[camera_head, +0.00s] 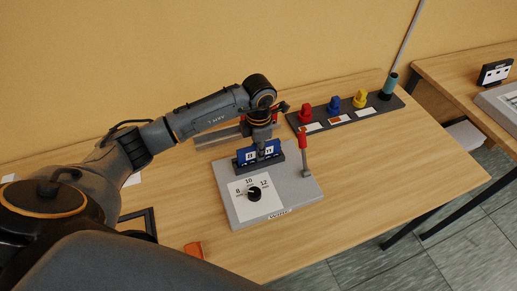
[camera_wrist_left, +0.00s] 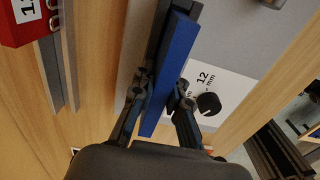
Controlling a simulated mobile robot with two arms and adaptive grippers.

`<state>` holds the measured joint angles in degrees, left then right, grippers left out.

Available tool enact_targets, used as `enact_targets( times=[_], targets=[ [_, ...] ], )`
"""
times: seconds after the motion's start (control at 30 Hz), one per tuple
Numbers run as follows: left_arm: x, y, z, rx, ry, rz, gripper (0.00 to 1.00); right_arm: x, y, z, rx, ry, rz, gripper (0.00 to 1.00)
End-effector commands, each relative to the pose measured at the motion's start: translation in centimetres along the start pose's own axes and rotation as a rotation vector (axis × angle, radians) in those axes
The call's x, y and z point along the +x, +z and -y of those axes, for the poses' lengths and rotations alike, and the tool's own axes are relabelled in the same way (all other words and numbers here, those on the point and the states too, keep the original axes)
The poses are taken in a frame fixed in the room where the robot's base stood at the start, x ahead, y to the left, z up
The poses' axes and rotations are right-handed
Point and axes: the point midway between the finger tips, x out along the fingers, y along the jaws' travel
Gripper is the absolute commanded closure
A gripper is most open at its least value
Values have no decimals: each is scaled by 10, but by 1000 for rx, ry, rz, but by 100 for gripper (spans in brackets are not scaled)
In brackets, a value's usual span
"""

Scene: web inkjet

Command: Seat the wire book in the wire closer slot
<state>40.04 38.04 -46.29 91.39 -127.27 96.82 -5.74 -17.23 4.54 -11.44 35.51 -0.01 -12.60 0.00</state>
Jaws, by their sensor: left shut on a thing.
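The wire closer (camera_head: 290,190) is a grey block with a black dial (camera_head: 254,194), a white scale marked 8, 10 and 12, and a red-handled lever (camera_head: 303,140) standing upright. Its dark slot bar (camera_head: 272,163) lies along the back part. The blue wire book (camera_head: 243,156) stands upright at this bar; its lower edge meets or overlaps the bar, and I cannot tell how deep it sits. My left gripper (camera_head: 264,148) is shut on the book from above. In the left wrist view the blue book (camera_wrist_left: 178,62) lies between both fingers, along the dark bar (camera_wrist_left: 158,35). My right gripper is not in view.
Behind the closer are grey rails (camera_head: 219,138) and a red book, seen in the wrist view (camera_wrist_left: 22,22). A dark tray (camera_head: 345,110) with red, blue, yellow and teal items stands at the back right. An orange object (camera_head: 194,249) lies in front. The table's right side is clear.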

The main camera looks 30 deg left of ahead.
Motion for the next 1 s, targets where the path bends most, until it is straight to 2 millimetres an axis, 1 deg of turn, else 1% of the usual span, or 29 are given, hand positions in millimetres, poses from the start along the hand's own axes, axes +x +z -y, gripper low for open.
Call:
enact_targets(
  times=[0.03,0.07,0.1,0.13,0.17,0.43,0.53,0.6,0.67,1.0],
  targets=[
    [3,0,0,0,0,0,100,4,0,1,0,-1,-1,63],
    [2,0,0,0,0,0,79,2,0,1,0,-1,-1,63],
    [1,0,0,0,0,0,71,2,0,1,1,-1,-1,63],
    [1,0,0,0,0,0,65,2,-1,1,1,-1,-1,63],
    [1,0,0,0,0,0,63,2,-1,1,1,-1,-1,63],
    [1,0,0,0,0,0,63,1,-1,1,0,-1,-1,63],
    [-4,0,0,0,0,0,63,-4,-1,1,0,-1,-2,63],
    [-8,1,-1,0,1,2,63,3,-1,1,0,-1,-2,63],
    [-18,1,-1,0,4,4,63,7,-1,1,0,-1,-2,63],
    [-90,1,-1,0,4,4,63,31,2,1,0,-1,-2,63]
  ],
)
